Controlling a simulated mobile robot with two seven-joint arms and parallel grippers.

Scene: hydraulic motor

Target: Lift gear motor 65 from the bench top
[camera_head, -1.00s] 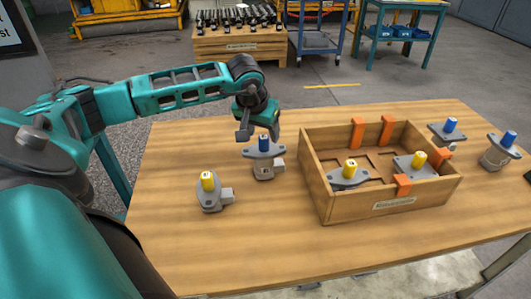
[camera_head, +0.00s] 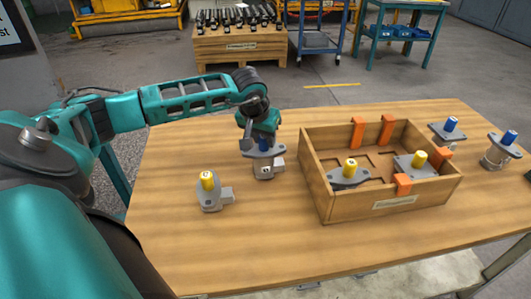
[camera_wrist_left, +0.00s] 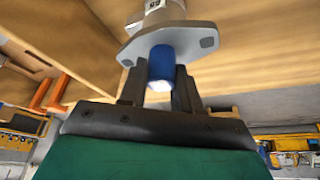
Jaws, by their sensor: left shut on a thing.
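A grey gear motor with a blue shaft cap (camera_head: 264,167) stands upright on the bench top (camera_head: 200,252), left of the wooden box. My left gripper (camera_head: 259,146) is above it with the fingers pointing down, shut on the blue cap. In the left wrist view the two fingers (camera_wrist_left: 164,92) lie on either side of the blue cap (camera_wrist_left: 163,63), close to the grey flange (camera_wrist_left: 175,42). The motor's number cannot be read. My right gripper is not in view.
A yellow-capped motor (camera_head: 210,191) stands nearby on the left. The wooden box (camera_head: 397,203) with orange clips (camera_head: 357,133) holds two yellow-capped motors. Two blue-capped motors (camera_head: 499,151) stand at the right. The front of the bench is clear.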

